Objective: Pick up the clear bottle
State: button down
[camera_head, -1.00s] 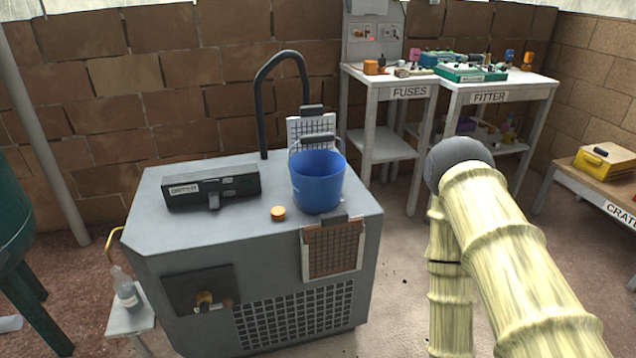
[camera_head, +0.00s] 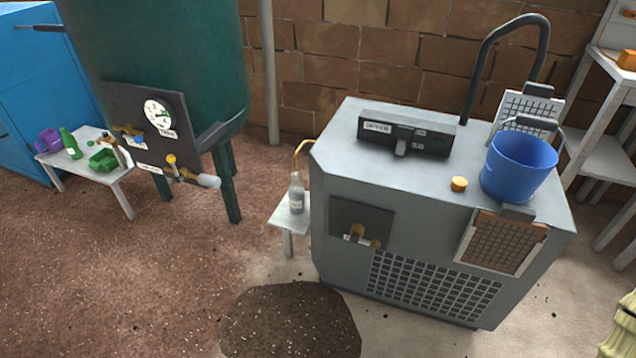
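The clear bottle (camera_head: 296,193) stands upright on a small white side table (camera_head: 283,222) at the left side of the grey machine.
The grey machine (camera_head: 350,280) stands right of the bottle, with a blue bucket (camera_head: 518,170) on top. A green tank (camera_head: 160,50) stands to the left, beside a low white table (camera_head: 105,178) with green and purple items. A dark patch (camera_head: 290,320) lies on the open floor in front.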

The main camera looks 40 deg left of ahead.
aim_at(295, 188)
jog(key=u, duration=3.1)
jog(key=i, duration=1.35)
jog(key=z, duration=2.6)
